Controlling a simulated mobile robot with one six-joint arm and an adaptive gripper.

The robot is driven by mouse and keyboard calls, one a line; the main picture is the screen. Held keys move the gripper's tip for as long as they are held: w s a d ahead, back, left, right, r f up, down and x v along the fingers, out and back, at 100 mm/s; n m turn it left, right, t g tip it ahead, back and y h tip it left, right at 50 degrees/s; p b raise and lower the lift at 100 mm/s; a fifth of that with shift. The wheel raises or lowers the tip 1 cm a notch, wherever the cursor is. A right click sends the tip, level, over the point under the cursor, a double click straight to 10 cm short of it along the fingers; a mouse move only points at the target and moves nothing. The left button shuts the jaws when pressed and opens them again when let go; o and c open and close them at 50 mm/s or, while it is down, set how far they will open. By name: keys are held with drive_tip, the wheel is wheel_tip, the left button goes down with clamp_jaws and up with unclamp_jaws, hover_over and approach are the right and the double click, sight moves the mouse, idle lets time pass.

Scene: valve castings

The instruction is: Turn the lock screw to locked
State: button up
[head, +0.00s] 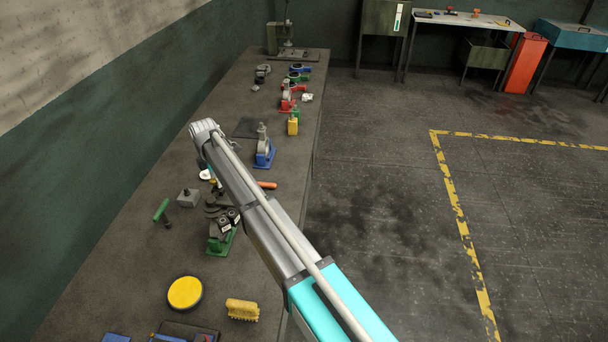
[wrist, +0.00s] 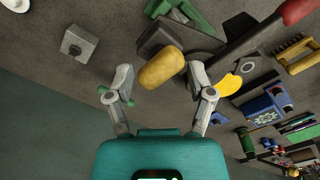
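My gripper (wrist: 160,78) is open in the wrist view, its two grey fingers wide apart. A tan, rounded cylinder (wrist: 162,67) shows between the fingertips, closer to the right one. I cannot tell whether it touches that finger. Behind it is a dark grey fixture (wrist: 172,37) with a green base (wrist: 185,12), and a dark bar with a red handle (wrist: 298,9) runs to the upper right. The green base also shows in the head view (head: 222,243), partly behind my arm. I cannot tell which part is the lock screw or how it is set.
A grey block with a knob (head: 187,198) and a green-handled tool (head: 161,211) lie left of the fixture. A yellow disc (head: 185,292) and a yellow brush (head: 242,309) lie nearer. A blue-based valve (head: 264,155) stands beyond. The wall borders the bench on the left.

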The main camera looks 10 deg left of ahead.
drive_tip(key=shift+r+p, duration=7)
drive_tip(key=shift+p, duration=0.05)
drive_tip(key=w+d+f+m+b, duration=0.1)
drive_tip(key=d+f+b, duration=0.3)
drive_tip(key=d, duration=1)
drive_tip(key=w+d+f+m+b, duration=0.1)
drive_tip(key=d+f+m+b, duration=0.3)
drive_tip(key=d, duration=1.1)
drive_tip(key=shift+d+f, duration=0.2)
drive_tip(key=shift+d, duration=0.1)
drive_tip(key=shift+w, duration=0.1)
drive_tip(key=s+a+r+m+y+p, duration=0.1)
drive_tip(key=a+r+y+p, duration=0.1)
drive_tip(key=a, duration=1)
drive_tip(key=a+r+m+y+p, duration=0.2)
drive_tip(key=a+r, duration=0.3)
drive_tip(key=a, duration=0.7)
drive_tip(key=shift+s+m+y+p, duration=0.3)
drive_tip(key=shift+s+p, duration=0.05)
drive_tip(key=shift+p, duration=0.25)
